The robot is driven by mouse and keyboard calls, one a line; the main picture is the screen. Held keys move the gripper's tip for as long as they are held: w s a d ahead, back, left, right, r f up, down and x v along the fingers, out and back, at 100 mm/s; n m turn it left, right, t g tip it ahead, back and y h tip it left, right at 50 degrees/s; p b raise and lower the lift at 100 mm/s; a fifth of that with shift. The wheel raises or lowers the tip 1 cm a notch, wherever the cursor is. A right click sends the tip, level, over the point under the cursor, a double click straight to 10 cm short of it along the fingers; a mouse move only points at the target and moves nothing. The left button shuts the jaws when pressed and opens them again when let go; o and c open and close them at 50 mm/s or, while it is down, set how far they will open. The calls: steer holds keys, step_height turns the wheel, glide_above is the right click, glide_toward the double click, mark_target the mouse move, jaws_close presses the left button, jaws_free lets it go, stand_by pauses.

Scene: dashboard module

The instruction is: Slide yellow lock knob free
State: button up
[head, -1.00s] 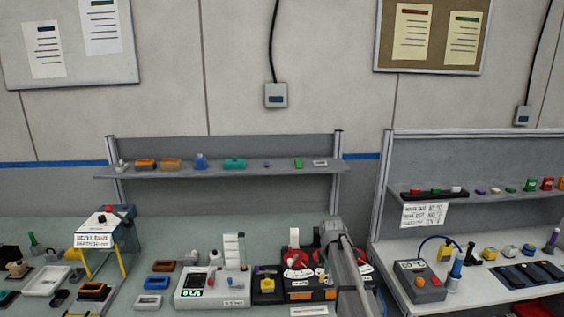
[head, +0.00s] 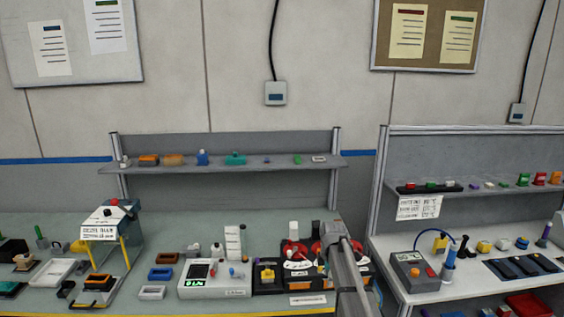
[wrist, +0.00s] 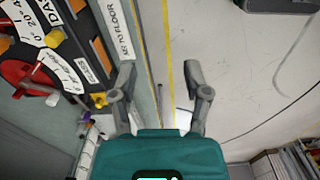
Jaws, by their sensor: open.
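The dashboard module (head: 312,268) is a dark panel with red round parts, white labels and orange pieces, on the bench. A yellow knob (head: 267,274) stands on the dark block at its left end. In the wrist view the module lies at the left, with one yellow knob (wrist: 54,38) beside a dial and another yellow piece (wrist: 100,99) near my left finger. I cannot tell which of these is the lock knob. My gripper (wrist: 161,76) is open and empty, above the bench's front edge. In the head view my arm hides the module's right end.
A white meter box (head: 213,280) stands left of the module. A white label strip (wrist: 119,30) lies in front of the module. A second bench at the right holds a grey control box (head: 414,272). Bare floor (wrist: 250,70) shows beyond the bench edge.

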steer(key=s+f+m+b, duration=0.4)
steer(key=s+m, duration=0.5)
steer(key=s, duration=0.3)
steer(key=s+d+f+m+b, duration=0.1)
steer(key=s+f+m+b, duration=0.4)
steer(key=s+m, duration=0.4)
steer(key=shift+s+f, duration=0.25)
steer(key=shift+s, duration=1.9)
